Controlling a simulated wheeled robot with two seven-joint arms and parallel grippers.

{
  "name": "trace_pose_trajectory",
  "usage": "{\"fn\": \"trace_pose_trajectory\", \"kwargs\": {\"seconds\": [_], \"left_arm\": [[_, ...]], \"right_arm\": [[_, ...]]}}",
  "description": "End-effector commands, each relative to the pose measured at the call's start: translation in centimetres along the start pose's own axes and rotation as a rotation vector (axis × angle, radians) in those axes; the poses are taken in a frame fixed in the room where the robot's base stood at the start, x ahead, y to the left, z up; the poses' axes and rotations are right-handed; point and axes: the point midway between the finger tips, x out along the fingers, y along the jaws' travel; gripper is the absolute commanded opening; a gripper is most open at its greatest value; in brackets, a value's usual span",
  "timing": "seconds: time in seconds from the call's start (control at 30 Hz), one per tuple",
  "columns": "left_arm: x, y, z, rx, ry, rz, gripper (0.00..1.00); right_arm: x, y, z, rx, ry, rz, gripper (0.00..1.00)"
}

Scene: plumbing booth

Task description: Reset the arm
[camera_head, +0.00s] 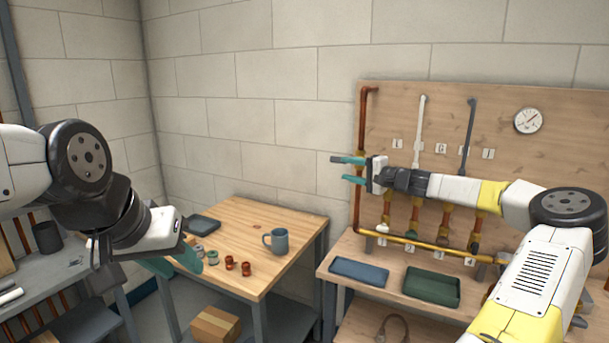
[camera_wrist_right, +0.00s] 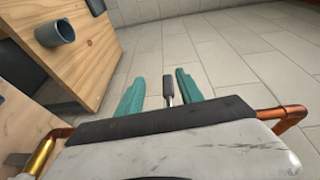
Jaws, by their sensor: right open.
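My right arm reaches in from the right in the head view. Its right gripper (camera_head: 346,169) has teal fingers spread apart in front of the upper left of the wooden pipe board (camera_head: 440,110). In the right wrist view the two fingers stand apart (camera_wrist_right: 160,90), with a small grey rod-like part between them that I cannot identify. No object is clearly held there. My left gripper (camera_head: 172,262) hangs at the left, in front of the left side of the wooden table (camera_head: 255,215). Its teal fingers are partly hidden by its own wrist, so its opening is unclear.
A blue-grey mug (camera_head: 276,241), red fittings (camera_head: 238,265) and a dark tray (camera_head: 204,224) are on the table. A blue tray (camera_head: 358,271) and a green tray (camera_head: 432,287) lie on the bench below the board's pipes and gauge (camera_head: 528,121). A cardboard box (camera_head: 215,324) is low down.

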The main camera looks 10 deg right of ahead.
Motion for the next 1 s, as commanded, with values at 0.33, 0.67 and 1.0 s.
{"fn": "trace_pose_trajectory", "kwargs": {"seconds": [0.33,0.67,1.0], "left_arm": [[0.0,0.0,0.0,0.0,0.0,0.0,0.36],[0.0,0.0,0.0,0.0,0.0,0.0,0.36],[0.0,0.0,0.0,0.0,0.0,0.0,0.36]], "right_arm": [[4.1,2.9,21.8,-0.397,-0.407,0.427,0.44],[-4.8,2.9,30.9,-0.73,-0.539,0.785,0.44],[-18.3,-1.1,35.1,-0.932,-0.452,0.969,0.44]]}}
